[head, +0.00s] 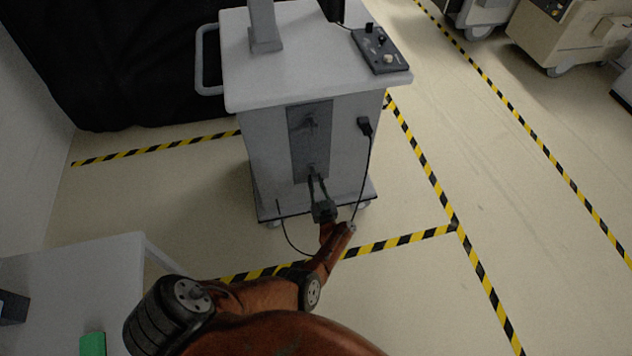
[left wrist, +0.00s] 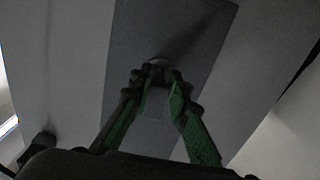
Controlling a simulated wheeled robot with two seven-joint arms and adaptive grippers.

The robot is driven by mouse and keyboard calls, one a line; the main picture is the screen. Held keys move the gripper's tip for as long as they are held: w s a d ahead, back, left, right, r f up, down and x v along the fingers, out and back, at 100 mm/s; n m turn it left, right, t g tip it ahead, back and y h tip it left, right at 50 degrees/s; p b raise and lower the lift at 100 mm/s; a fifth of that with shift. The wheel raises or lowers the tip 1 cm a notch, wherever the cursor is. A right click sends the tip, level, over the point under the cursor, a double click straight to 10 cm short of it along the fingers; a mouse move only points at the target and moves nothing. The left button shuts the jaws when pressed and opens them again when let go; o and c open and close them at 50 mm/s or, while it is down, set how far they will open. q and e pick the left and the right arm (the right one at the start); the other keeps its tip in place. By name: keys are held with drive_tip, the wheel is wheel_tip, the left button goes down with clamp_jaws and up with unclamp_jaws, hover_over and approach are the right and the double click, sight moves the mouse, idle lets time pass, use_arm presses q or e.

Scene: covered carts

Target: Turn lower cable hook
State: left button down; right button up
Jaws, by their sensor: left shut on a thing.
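A pale grey cart (head: 270,150) stands ahead with a darker grey panel (head: 297,140) on its near side. An upper cable hook (head: 310,121) sticks out high on the panel. The lower cable hook (head: 312,171) is near the panel's bottom and is mostly hidden by my fingers. My left gripper (head: 316,178) reaches up to it from below and is shut on it. In the left wrist view, the fingers with green inner pads (left wrist: 160,82) close around the small hook (left wrist: 156,62) in front of the panel (left wrist: 205,45). My right gripper is not in view.
A black plug (head: 364,126) with a hanging cable (head: 367,170) is right of the panel. A control box (head: 380,48) lies on the cart top. A table (head: 70,285) with a green item (head: 92,344) stands at lower left.

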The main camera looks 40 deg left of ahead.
use_arm(q)
drive_tip(key=shift+a, duration=0.1)
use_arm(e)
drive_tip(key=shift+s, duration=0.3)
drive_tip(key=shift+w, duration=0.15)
